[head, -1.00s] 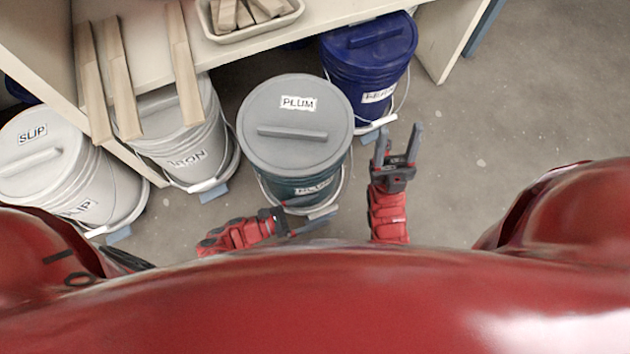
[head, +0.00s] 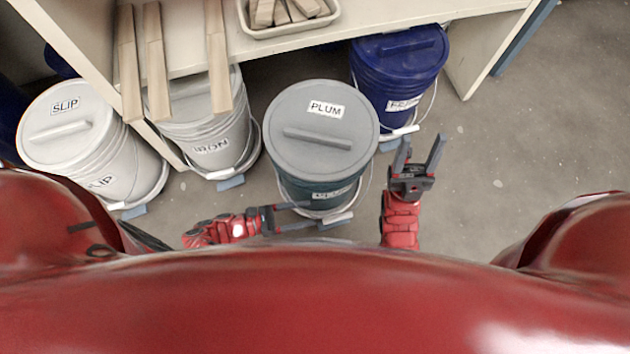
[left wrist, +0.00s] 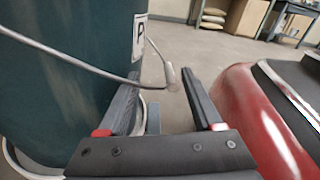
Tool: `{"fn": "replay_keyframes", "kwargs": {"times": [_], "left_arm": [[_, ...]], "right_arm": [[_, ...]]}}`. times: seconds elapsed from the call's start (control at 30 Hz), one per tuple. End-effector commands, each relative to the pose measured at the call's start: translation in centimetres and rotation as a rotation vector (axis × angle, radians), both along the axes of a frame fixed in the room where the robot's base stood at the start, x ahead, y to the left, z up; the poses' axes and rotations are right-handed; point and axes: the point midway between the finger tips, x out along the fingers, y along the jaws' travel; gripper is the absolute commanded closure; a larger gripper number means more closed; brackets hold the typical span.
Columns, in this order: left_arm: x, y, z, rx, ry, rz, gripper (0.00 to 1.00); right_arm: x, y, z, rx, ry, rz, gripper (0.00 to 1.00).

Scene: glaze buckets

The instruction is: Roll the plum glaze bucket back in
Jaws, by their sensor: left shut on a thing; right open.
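The plum bucket (head: 318,140) is dark teal with a grey lid marked PLUM. My left gripper (head: 306,214) is low at the bucket's front, shut on the handle. The left wrist view shows the bucket's wall (left wrist: 50,90) close by on the left and the handle wire (left wrist: 70,55) running to the gripper's fingers (left wrist: 165,85). My right gripper (head: 419,160) is open and empty, to the right of the bucket.
A blue bucket (head: 390,80) stands behind right, partly under the shelf (head: 330,38). The iron bucket (head: 212,130) and slip bucket (head: 85,145) stand to the left. Wooden slats (head: 218,60) overhang the shelf edge. Floor (head: 540,130) is clear on the right.

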Motion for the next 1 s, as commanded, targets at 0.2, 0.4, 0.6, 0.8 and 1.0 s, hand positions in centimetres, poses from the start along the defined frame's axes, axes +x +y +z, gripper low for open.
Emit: {"fn": "replay_keyframes", "kwargs": {"times": [0.2,0.4,0.6,0.8,1.0], "left_arm": [[-0.8,1.1,0.1,-0.015,0.005,-0.008,0.47],[-1.3,2.5,0.0,-0.014,0.006,-0.008,0.47],[-1.9,3.7,0.0,-0.018,0.008,-0.009,0.47],[-2.4,5.1,-0.1,-0.019,0.010,-0.009,0.47],[-2.8,6.6,-0.2,-0.016,0.010,-0.009,0.47]], "right_arm": [[0.0,0.0,0.0,0.000,0.000,0.000,0.47],[0.0,0.0,-0.1,0.000,0.000,0.000,0.47],[0.0,0.0,-0.2,0.000,0.000,0.000,0.47],[0.0,0.0,-0.3,0.000,0.000,0.000,0.47],[0.0,0.0,-0.5,0.000,0.000,0.000,0.47]]}}
